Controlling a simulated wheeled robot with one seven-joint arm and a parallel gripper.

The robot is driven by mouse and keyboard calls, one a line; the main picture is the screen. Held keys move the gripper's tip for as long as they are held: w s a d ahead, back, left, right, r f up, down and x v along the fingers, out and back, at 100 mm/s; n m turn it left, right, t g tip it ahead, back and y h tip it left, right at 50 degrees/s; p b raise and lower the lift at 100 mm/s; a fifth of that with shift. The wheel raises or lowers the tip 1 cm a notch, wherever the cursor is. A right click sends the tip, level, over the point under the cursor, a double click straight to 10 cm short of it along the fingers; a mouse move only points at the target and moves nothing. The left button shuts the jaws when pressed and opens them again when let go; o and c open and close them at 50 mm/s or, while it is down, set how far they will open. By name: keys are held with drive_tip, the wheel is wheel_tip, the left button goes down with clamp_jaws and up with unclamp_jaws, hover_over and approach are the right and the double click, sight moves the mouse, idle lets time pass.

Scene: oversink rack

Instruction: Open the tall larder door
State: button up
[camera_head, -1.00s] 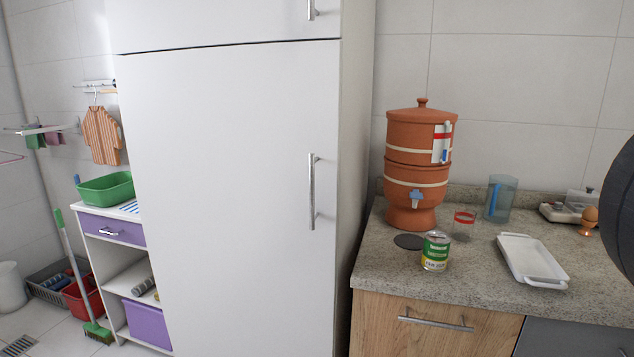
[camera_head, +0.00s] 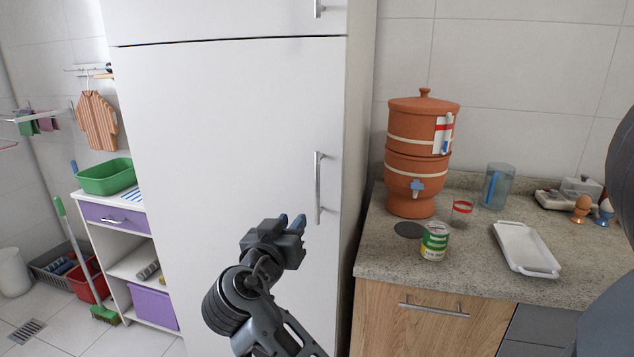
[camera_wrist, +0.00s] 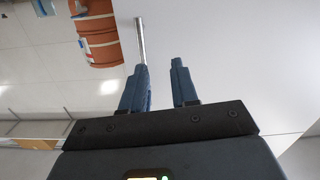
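The tall larder door (camera_head: 220,150) is a plain white panel and is shut, flush with its cabinet. Its vertical metal bar handle (camera_head: 318,188) is near the door's right edge. My gripper (camera_head: 292,222) is in front of the door, a little below and left of the handle. In the wrist view the two blue fingers of my gripper (camera_wrist: 160,85) stand apart with nothing between them. The handle (camera_wrist: 140,42) shows just past the left fingertip there; I cannot tell whether they touch.
A counter (camera_head: 460,260) on the right holds a clay water filter (camera_head: 420,150), a can (camera_head: 434,242), a glass, a blue jug and a white tray (camera_head: 525,248). A low shelf unit with a green basin (camera_head: 106,177) stands at the left. A broom leans there.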

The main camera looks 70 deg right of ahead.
sight(316, 183)
drive_tip(key=d+r+m+g, duration=0.1)
drive_tip(key=d, duration=0.1)
drive_tip(key=s+d+r+m+g+p, duration=0.1)
drive_tip(key=d+r, duration=0.1)
drive_tip(key=d, duration=0.1)
drive_tip(key=s+d+r+m+g+p, duration=0.1)
drive_tip(key=d+r+m, duration=0.1)
drive_tip(key=d, duration=0.1)
drive_tip(key=shift+d+r+g, duration=0.2)
drive_tip(key=shift+r+g, duration=0.05)
drive_tip(key=shift+g, duration=0.15)
drive_tip(key=shift+d+f+p, duration=0.15)
drive_tip(key=shift+d+p, duration=0.25)
drive_tip(key=shift+d, duration=0.25)
drive_tip(key=shift+c, duration=0.3)
clamp_jaws()
